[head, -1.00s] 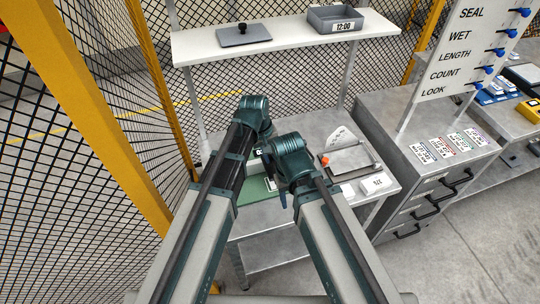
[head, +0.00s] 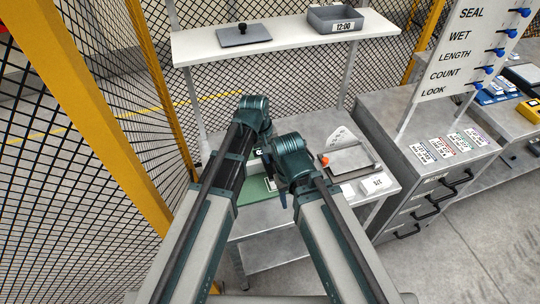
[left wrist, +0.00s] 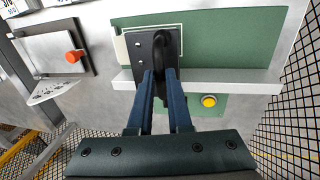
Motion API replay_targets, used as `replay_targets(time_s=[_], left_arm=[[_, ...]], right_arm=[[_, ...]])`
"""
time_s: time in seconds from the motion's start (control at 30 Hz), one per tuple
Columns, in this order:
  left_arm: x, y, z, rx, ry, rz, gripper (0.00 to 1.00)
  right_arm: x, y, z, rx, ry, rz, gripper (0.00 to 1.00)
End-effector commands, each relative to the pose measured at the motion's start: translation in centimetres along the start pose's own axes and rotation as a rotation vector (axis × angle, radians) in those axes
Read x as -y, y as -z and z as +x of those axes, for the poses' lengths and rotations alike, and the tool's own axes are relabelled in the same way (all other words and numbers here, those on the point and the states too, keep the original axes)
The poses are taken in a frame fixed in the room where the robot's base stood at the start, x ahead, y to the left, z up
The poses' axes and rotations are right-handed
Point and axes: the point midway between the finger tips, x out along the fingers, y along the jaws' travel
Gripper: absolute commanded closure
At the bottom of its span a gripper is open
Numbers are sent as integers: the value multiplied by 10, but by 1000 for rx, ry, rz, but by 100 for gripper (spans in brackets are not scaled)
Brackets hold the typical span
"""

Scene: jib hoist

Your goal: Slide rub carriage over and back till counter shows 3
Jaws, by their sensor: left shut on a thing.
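In the left wrist view, my left gripper (left wrist: 160,78) is shut on the dark upright handle of the rub carriage (left wrist: 143,48). The carriage is a black plate with bolts, at the left part of a pale rail (left wrist: 225,82) on a green board (left wrist: 235,35). A pale outlined strip shows behind the carriage. A yellow button (left wrist: 208,101) sits below the rail. In the head view my arms mostly cover the green board (head: 262,188) and hide the carriage. A small white block (head: 373,186) with dark marks stands at the bench's right front; I cannot read it surely. My right gripper's jaws are hidden.
A grey plate with an orange knob (head: 324,160) lies on the bench right of my arms. A shelf (head: 290,38) above holds a flat lidded plate and a grey bin (head: 336,19). Mesh fence stands left and behind. A drawer cabinet (head: 425,180) stands right.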

Motion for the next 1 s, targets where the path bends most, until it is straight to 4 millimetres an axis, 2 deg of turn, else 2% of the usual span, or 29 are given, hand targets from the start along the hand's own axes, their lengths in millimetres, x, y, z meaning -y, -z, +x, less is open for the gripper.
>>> replay_targets(time_s=[0.23, 0.37, 0.47, 0.8, 1.0], left_arm=[[0, 0, 0, 0, 0, 0, 100], [8, -1, -2, 0, 0, -2, 100], [25, -2, -5, 0, 1, -4, 100], [104, -2, -21, -1, 1, -6, 100], [136, -1, -27, 0, 1, -4, 100]], right_arm=[[0, 0, 0, 0, 0, 0, 50], [0, 0, 0, 0, 0, 0, 50], [0, 0, 0, 0, 0, 0, 50], [0, 0, 0, 0, 0, 0, 50], [0, 0, 0, 0, 0, 0, 50]])
